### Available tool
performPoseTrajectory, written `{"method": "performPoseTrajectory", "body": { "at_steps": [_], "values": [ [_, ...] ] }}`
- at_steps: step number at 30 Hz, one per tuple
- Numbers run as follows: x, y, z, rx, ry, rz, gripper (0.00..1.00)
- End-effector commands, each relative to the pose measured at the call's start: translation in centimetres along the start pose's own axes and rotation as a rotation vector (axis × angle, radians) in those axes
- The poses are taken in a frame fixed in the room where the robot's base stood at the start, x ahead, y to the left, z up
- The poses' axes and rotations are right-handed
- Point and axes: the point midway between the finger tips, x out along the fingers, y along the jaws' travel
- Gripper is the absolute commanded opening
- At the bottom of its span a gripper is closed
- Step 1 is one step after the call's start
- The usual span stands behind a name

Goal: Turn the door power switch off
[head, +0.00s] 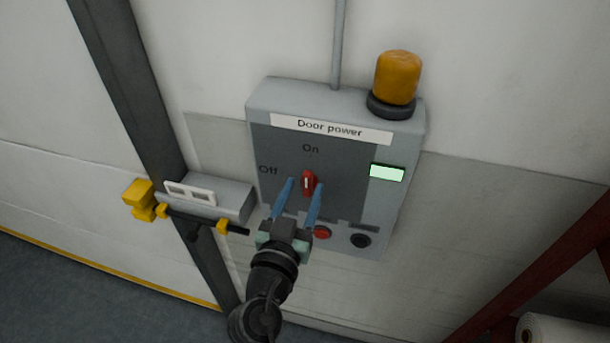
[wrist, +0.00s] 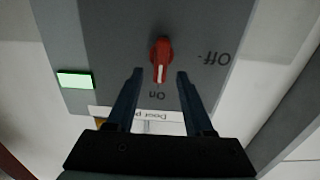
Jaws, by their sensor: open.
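The door power box (head: 384,215) is a grey wall box with a "Door power" label (head: 331,129). Its red rotary switch (head: 308,184) has a white pointer line that stands near upright, toward the "On" mark; "Off" is printed to its left. In the wrist view the picture is upside down, and the red switch (wrist: 161,60) points at "On". My gripper (head: 299,188) is open, its two blue fingers on either side of the switch in the head view. In the wrist view the fingers (wrist: 158,73) flank the knob with gaps on both sides. I see no contact.
A lit green display (head: 387,173) is at the box's right. A red button (head: 322,232) and a black button (head: 360,240) sit below the switch. An amber lamp (head: 398,77) stands on top. A grey bracket with a yellow-ended bar (head: 139,199) juts out at left. A white roll (head: 563,331) lies lower right.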

Motion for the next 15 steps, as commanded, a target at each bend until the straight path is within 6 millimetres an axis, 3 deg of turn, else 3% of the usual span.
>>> {"method": "performPoseTrajectory", "body": {
  "at_steps": [6, 15],
  "values": [
    [1.8, 0.0, -0.1, 0.000, 0.001, 0.001, 0.53],
    [2.1, 0.0, 0.0, 0.000, 0.000, 0.000, 0.53]
  ]
}}
